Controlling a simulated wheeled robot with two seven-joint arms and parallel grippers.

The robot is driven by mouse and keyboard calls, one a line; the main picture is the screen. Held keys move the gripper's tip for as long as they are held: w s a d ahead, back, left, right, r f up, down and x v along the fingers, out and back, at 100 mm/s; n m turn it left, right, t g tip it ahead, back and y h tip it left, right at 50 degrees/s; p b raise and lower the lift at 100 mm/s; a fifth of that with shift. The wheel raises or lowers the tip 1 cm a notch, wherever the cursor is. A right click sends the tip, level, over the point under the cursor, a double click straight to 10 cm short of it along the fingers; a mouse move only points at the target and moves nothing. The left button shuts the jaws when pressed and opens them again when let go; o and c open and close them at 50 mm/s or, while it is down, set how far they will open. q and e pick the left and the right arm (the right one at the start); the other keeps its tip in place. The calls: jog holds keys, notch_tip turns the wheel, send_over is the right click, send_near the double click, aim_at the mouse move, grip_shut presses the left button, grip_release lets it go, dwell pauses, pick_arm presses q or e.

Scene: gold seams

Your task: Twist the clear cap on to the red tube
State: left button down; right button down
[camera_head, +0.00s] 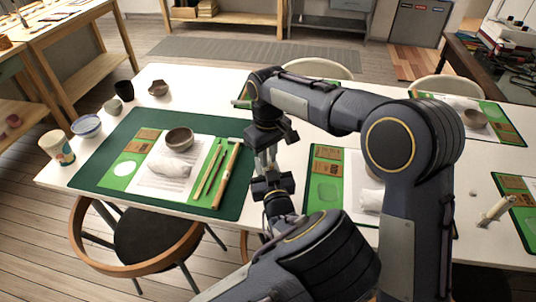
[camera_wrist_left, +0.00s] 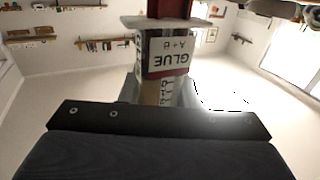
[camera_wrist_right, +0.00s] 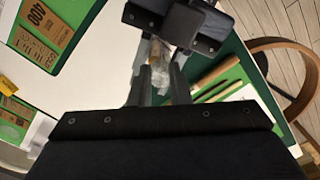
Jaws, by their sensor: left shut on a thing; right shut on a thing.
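My left gripper (camera_head: 271,176) points up from below in the head view. In the left wrist view it is shut on the tube (camera_wrist_left: 166,56), which has a white label reading GLUE A+B upside down and a dark red part above. My right gripper (camera_head: 264,148) points down right above the left one and is shut. In the right wrist view a small see-through thing, seemingly the clear cap (camera_wrist_right: 163,58), shows between the right fingers, close to the left gripper. The two grippers are nearly in line. Fingers hide where cap and tube meet, so I cannot tell if they touch.
Below is a white table with a green mat (camera_head: 100,180) holding a brown bowl (camera_head: 179,139), a white cloth (camera_head: 170,166) and wooden sticks. Cups and bowls stand at the left edge. A chair (camera_head: 150,240) stands in front. My right arm covers the table's middle.

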jog(key=c, duration=1.3)
grip_release()
jog(key=shift+c, duration=0.2)
jog(key=shift+r, duration=2.25)
notch_tip(320, 180, up, 4)
jog(key=n, duration=0.3)
jog(key=shift+f, duration=0.25)
